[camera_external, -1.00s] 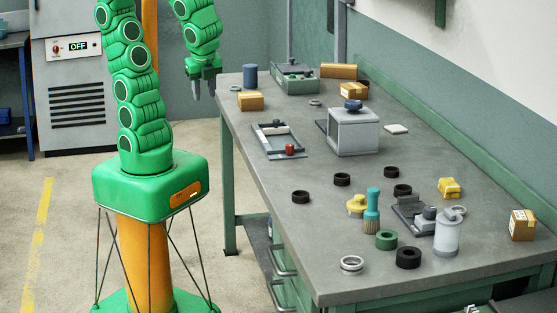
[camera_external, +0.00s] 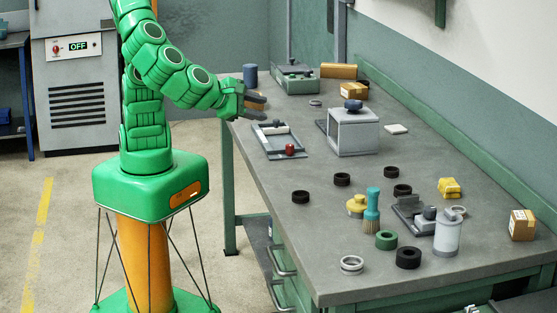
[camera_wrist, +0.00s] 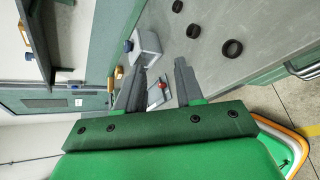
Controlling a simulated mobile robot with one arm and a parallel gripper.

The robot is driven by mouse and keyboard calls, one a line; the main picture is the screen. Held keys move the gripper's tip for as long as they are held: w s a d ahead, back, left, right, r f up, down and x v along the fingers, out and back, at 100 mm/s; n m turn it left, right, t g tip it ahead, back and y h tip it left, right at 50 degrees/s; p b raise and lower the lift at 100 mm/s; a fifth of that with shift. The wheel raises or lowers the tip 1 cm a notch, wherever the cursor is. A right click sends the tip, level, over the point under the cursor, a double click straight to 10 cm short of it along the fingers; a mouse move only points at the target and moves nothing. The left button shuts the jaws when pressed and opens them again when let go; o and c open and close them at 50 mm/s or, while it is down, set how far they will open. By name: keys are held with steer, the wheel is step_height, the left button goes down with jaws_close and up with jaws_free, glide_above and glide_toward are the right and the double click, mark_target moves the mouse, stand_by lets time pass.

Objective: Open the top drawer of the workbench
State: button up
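The workbench (camera_external: 330,240) has a grey top on a green frame. Its drawers are on the side facing my base, near the front. The upper visible handle (camera_external: 282,263) is a grey bar, with another handle (camera_external: 279,296) below it. The drawers look shut, though their fronts are seen at a steep angle. My gripper (camera_external: 262,102) points right above the bench's far left edge, well away from the handles. Its two fingers are apart and empty, also in the wrist view (camera_wrist: 163,76). The wrist view also shows part of the bench's green side (camera_wrist: 285,68).
On the bench are a tray with a red knob (camera_external: 272,152), a grey box (camera_external: 354,134), several black rings (camera_external: 408,258), a teal brush (camera_external: 371,210) and a grey canister (camera_external: 447,235). The floor (camera_external: 215,215) between my base and the bench looks clear.

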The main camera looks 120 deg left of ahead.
steer(key=w+d+m+t+h, duration=0.1)
steer(key=w+d+m+t, duration=0.2)
steer(key=d+m, duration=0.3)
steer(key=w+d+m+t, duration=0.2)
steer(key=d+m, duration=0.3)
steer(key=d, duration=0.3)
glide_toward(274, 260)
steer(key=w+a+f, duration=0.1)
steer(key=a+f, duration=0.1)
steer(key=shift+w+r+x, duration=0.15)
steer(key=shift+x, duration=1.8)
steer(key=shift+w+r+x, duration=0.1)
steer(key=shift+r+x, duration=0.1)
steer(key=shift+x, duration=1.7)
steer(key=shift+d, duration=0.15)
jaws_close()
